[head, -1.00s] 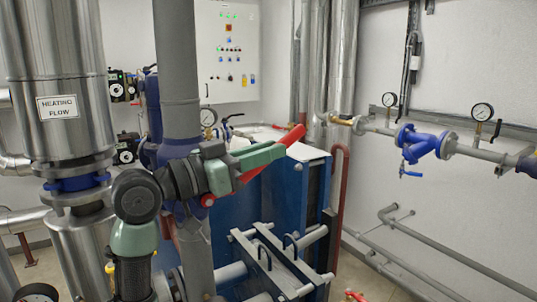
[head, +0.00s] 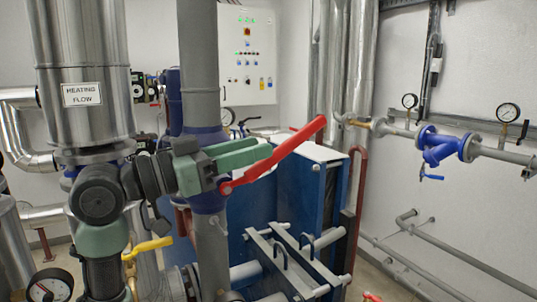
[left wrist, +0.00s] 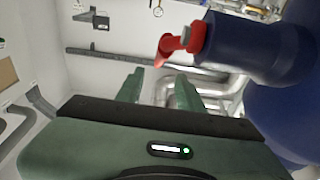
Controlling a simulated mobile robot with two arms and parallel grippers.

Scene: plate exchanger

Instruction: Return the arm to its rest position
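My left gripper (head: 252,151) reaches in from the left in the head view, in front of the grey vertical pipe. Its two green fingers are apart, with nothing seen between them; the gap also shows in the left wrist view (left wrist: 158,80). A red valve lever (head: 290,150) slants up to the right, close to the fingers in the head view. In the left wrist view the red lever part (left wrist: 180,42) is beyond and to the right of the fingers, on a dark blue body (left wrist: 255,50). My right gripper is in neither view.
The grey pipe (head: 199,70) and the steel heating flow pipe (head: 80,35) stand close to my left arm. The blue plate exchanger (head: 257,215) is behind the lever. A yellow handle (head: 150,246) sits below the arm. Blue valve (head: 436,147) and gauges are on the right wall.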

